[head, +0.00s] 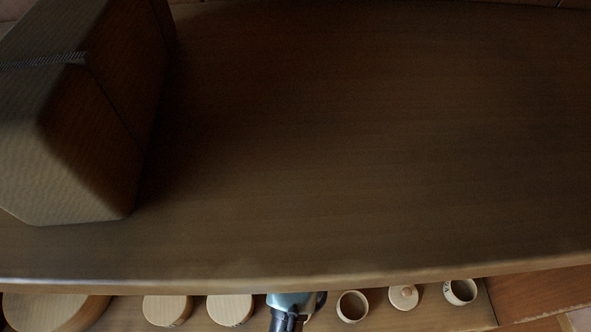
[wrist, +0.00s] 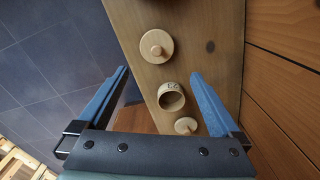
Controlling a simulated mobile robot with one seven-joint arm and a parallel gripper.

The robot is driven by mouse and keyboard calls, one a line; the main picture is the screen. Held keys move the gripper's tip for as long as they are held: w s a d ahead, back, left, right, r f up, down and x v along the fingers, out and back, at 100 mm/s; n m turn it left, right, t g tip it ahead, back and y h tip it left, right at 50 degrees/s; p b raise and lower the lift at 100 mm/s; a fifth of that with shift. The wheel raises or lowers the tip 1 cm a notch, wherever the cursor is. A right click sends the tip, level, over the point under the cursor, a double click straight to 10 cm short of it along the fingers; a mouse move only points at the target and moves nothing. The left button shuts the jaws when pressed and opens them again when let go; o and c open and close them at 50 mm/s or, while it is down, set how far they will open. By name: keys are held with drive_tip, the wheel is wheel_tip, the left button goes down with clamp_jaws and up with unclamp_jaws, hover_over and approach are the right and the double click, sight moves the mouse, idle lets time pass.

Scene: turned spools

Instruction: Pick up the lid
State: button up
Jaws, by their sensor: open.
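In the wrist view a pale wooden round lid (wrist: 156,46) with a knob lies on a wooden board, beyond my fingertips. A smaller knobbed disc, also lid-like (wrist: 186,125), lies nearer, beside the right finger. A small open cup with dark marks (wrist: 171,96) sits between them. My gripper (wrist: 158,73) is open, its blue fingers spread wide with nothing held. In the head view my gripper (head: 285,312) shows partly below the tabletop edge, its fingertips hidden. A knobbed lid (head: 404,297) lies to its right; I cannot tell which wrist-view lid it is.
In the head view a broad tabletop (head: 380,150) fills most of the picture, with a large box (head: 80,120) at left. Several wooden discs and cups, including one cup (head: 352,306), line the board below its edge. A wooden plank surface (wrist: 285,90) borders the board at right.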

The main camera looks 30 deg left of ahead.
drive_tip(key=f, duration=0.7)
drive_tip(key=shift+s+d, duration=0.1)
drive_tip(key=shift+s, duration=0.2)
drive_tip(key=shift+f+p, duration=0.3)
drive_tip(key=shift+f, duration=2.6)
